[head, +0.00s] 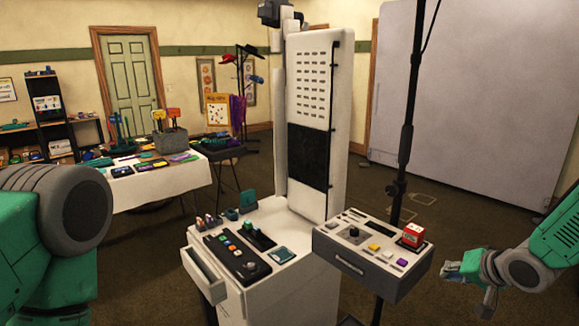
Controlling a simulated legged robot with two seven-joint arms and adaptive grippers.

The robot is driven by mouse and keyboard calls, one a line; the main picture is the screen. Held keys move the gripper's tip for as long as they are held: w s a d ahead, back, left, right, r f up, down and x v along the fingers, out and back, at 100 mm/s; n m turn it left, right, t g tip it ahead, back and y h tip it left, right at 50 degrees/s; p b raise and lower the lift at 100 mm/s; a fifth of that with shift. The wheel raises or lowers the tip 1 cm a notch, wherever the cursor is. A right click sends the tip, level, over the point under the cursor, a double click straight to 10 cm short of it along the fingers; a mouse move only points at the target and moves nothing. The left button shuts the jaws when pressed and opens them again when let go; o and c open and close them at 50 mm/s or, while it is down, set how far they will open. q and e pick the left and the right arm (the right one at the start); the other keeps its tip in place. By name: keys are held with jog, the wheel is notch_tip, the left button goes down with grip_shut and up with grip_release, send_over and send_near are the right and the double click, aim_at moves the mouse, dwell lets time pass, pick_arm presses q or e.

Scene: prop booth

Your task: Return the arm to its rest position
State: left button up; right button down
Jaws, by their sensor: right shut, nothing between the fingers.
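My right arm comes in from the right edge. Its gripper (458,270) is shut and empty, held in the air just right of the small grey control box, apart from it. My left arm fills the left edge with a green and dark grey link; its gripper is outside the view. The control box (340,262) has a drawer front, a knob and coloured buttons, and a small red block (413,235) sits on its right end.
A white booth cabinet (262,295) with a black button panel (237,256) and an open drawer (203,273) stands in the middle. A dark pole (405,140) rises behind the control box. A prop table (160,190) stands back left. Carpet (480,220) is clear at right.

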jog(key=s+a+f+n+g+b, duration=0.2)
jog(key=s+a+f+b, duration=0.25)
jog(key=s+f, duration=0.7)
jog(key=s+a+f+n+g+b, duration=0.15)
jog(key=s+a+f+b, duration=0.3)
jog(key=s+f, duration=0.65)
pick_arm(q)
notch_tip(320, 180, down, 17)
jog(key=b, duration=0.7)
jog(key=shift+a+b, duration=0.2)
jog(key=shift+b, duration=0.2)
pick_arm(e)
jog(key=s+f+n+g+h, duration=0.2)
jog(key=s+f+n+g, duration=0.1)
jog(key=s+f, duration=1)
jog(key=s+g, duration=0.1)
jog(key=s, duration=0.2)
jog(key=shift+s+f+g+h, duration=0.25)
jog(key=shift+s+g+h, duration=0.05)
jog(key=shift+s+g, duration=0.1)
pick_arm(q)
jog(key=shift+s, duration=0.1)
pick_arm(e)
jog(key=shift+a, duration=0.15)
pick_arm(q)
jog(key=shift+a+f, duration=0.1)
jog(key=shift+a, duration=0.25)
pick_arm(e)
jog(key=shift+w+a, duration=0.15)
jog(key=shift+a, duration=0.1)
